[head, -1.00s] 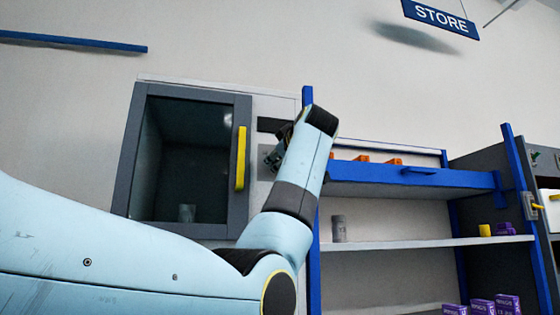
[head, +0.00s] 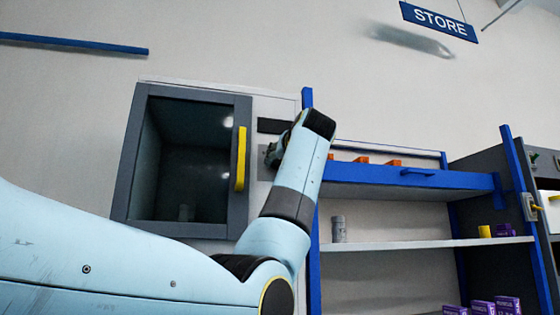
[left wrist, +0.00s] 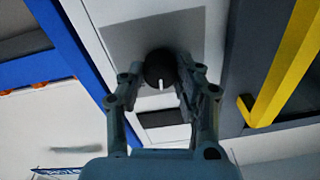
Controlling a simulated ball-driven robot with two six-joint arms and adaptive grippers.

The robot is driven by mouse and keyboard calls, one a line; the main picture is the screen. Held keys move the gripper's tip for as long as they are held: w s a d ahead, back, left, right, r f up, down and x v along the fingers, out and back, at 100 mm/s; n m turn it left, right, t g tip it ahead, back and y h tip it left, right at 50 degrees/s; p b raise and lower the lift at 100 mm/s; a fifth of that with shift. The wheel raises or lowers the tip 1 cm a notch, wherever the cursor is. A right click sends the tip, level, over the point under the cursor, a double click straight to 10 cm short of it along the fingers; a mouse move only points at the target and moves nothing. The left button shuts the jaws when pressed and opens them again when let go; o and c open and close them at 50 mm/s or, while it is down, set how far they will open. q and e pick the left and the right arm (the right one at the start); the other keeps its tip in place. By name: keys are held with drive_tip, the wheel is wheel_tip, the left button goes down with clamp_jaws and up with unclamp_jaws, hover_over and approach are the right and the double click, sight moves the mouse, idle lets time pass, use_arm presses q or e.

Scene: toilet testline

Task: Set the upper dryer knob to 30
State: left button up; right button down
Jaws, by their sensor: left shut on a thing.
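The dryer (head: 185,165) has a dark glass door with a yellow handle (head: 241,160); the handle also shows in the left wrist view (left wrist: 290,70). Right of the door is a pale control panel. In the left wrist view a round black knob (left wrist: 158,66) sits on a grey plate (left wrist: 130,36), its white pointer line aimed at the bottom of the picture. My left gripper (left wrist: 162,78) is shut on this knob, a finger on each side. In the head view the gripper (head: 272,155) is at the panel and hides the knob. No scale numbers are readable. My right gripper is out of view.
A black strip (head: 271,126) is on the panel above the gripper.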

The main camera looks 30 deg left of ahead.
use_arm(q)
drive_tip(key=m, duration=0.4)
drive_tip(key=shift+m, duration=0.4)
drive_tip(key=shift+m+p, duration=0.6)
drive_tip(key=shift+m, duration=1.4)
drive_tip(key=o, duration=1.1)
drive_tip(key=shift+o, duration=0.2)
drive_tip(key=v, duration=1.2)
